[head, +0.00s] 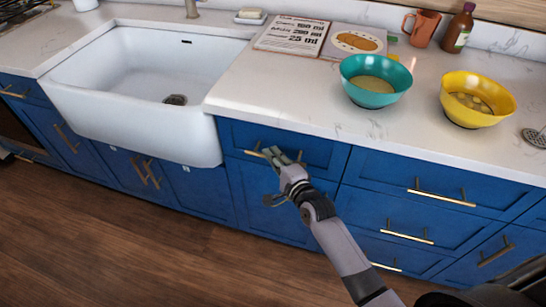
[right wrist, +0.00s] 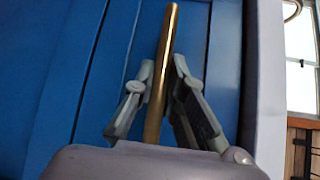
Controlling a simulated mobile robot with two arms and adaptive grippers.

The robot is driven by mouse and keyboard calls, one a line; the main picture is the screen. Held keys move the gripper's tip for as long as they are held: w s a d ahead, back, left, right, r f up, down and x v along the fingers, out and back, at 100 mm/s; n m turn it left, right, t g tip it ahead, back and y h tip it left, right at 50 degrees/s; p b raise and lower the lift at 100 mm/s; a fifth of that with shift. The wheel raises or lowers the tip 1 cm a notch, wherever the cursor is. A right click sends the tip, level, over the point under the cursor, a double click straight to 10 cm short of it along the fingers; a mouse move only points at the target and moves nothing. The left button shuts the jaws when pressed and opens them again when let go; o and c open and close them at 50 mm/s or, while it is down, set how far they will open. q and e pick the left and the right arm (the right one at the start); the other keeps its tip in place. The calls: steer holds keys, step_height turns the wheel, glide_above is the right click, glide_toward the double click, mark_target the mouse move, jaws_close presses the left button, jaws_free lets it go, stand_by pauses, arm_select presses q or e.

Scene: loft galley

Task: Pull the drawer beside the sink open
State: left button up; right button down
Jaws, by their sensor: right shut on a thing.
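The blue drawer beside the sink (head: 318,152) is just right of the white sink, under the counter edge. Its front looks flush with the cabinet, with no gap showing. Its brass bar handle (head: 252,153) is partly hidden by my right gripper (head: 272,154). In the right wrist view the brass handle (right wrist: 162,75) runs upright between the two grey fingers of my right gripper (right wrist: 161,75), which is shut on it. The blue drawer front lies behind the fingers. My left gripper is not in view.
The white apron-front sink (head: 115,118) stands left of the drawer. On the counter are a teal bowl (head: 362,97), a yellow bowl (head: 465,118), an open recipe book (head: 293,37), an orange mug (head: 421,27) and a brown bottle (head: 457,30). More blue drawers (head: 385,190) are to the right. The wooden floor (head: 120,240) is clear.

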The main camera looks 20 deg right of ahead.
steer(key=shift+s, duration=0.1)
stand_by(0.5)
steer(key=s+a+p, duration=0.3)
steer(key=s+a, duration=0.5)
steer(key=s, duration=0.4)
steer(key=s+a+p, duration=0.4)
steer(key=s+a, duration=0.5)
steer(key=s, duration=0.4)
steer(key=shift+s, duration=0.1)
steer(key=c, duration=1.9)
jaws_free()
steer(key=v, duration=1.2)
steer(key=shift+f, duration=0.1)
